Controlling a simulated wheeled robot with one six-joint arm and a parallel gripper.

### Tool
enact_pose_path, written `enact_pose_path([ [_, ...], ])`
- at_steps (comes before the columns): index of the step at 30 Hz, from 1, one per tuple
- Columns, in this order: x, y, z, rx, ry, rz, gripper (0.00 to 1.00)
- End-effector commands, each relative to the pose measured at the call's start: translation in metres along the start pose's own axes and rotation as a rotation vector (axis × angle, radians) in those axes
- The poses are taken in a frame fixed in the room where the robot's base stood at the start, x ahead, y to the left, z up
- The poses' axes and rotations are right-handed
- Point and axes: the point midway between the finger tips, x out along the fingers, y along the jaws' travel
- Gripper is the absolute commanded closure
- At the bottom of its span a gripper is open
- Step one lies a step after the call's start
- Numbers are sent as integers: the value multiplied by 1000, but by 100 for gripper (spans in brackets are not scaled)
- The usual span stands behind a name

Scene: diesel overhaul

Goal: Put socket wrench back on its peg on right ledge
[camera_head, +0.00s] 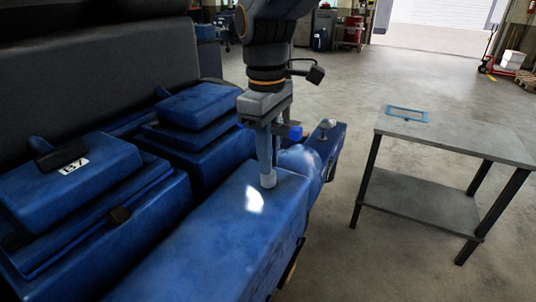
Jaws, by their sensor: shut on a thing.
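My gripper (267,124) points down above the blue engine's near right part and is shut on the socket wrench (268,181). The wrench appears as a grey, upright shaft with a pale round lower end, close to the top of the long blue ledge (215,232); I cannot tell whether it touches. A small silver upright piece with a round top (327,126) stands on a blue block to the right of my gripper. I cannot tell whether it is the peg. My gripper hides part of the wrench's upper end.
Blue engine covers (88,163) and a dark grey block (95,60) lie to the left. A grey table (455,137) with a thin blue frame (408,115) stands at right. The floor between engine and table is clear.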

Motion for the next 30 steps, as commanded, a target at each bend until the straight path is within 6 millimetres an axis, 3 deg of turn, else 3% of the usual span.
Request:
enact_pose_path([
  [8,8,0,0,0,0,0,100],
  [9,8,0,0,0,0,0,81],
  [12,8,0,0,0,0,0,66],
  [23,4,0,0,0,0,0,66],
  [30,-30,1,-2,0,5,3,66],
])
